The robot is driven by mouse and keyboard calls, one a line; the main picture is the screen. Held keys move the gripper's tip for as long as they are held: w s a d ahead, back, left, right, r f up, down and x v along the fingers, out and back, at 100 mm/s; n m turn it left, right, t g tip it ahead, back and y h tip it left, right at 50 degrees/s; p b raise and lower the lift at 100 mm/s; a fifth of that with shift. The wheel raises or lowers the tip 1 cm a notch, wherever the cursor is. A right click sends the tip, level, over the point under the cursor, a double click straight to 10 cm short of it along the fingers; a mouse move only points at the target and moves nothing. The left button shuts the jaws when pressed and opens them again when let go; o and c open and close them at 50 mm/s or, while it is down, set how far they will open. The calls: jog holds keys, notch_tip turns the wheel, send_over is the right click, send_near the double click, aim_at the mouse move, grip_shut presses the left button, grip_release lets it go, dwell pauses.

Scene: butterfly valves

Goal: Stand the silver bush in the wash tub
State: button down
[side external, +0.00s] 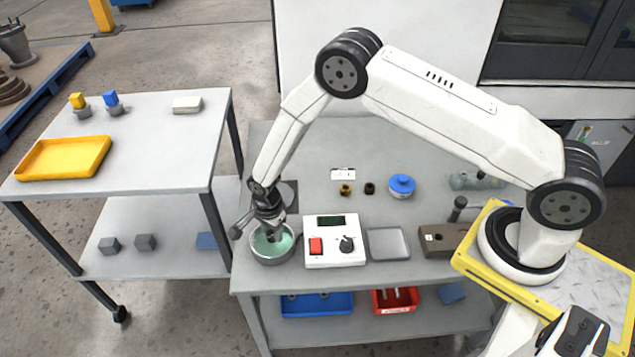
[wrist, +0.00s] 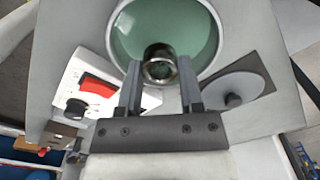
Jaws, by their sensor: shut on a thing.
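The wash tub (side external: 271,259) is a round metal bowl with pale green inside, at the front left of the bench. It also fills the top of the wrist view (wrist: 188,58). My gripper (side external: 269,228) points down over the tub. In the wrist view, my gripper's two fingers (wrist: 160,82) are shut on the silver bush (wrist: 160,66), a short shiny ring with an open bore. The bush is over the tub's near part in that view. I cannot tell whether it touches the tub's floor. In the side view the fingers and tub rim hide the bush.
A white control box (side external: 334,242) with a red switch and black knob stands right of the tub. A grey disc with a knob (wrist: 234,90) lies beside the tub.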

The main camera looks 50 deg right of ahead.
aim_at(273, 246)
jog(key=shift+w+f, duration=0.25)
jog(key=shift+f, duration=1.55)
jog(key=shift+f, duration=0.15)
jog(key=shift+c, duration=1.2)
grip_release()
notch_tip(273, 246, up, 12)
jog(key=shift+r, duration=0.25)
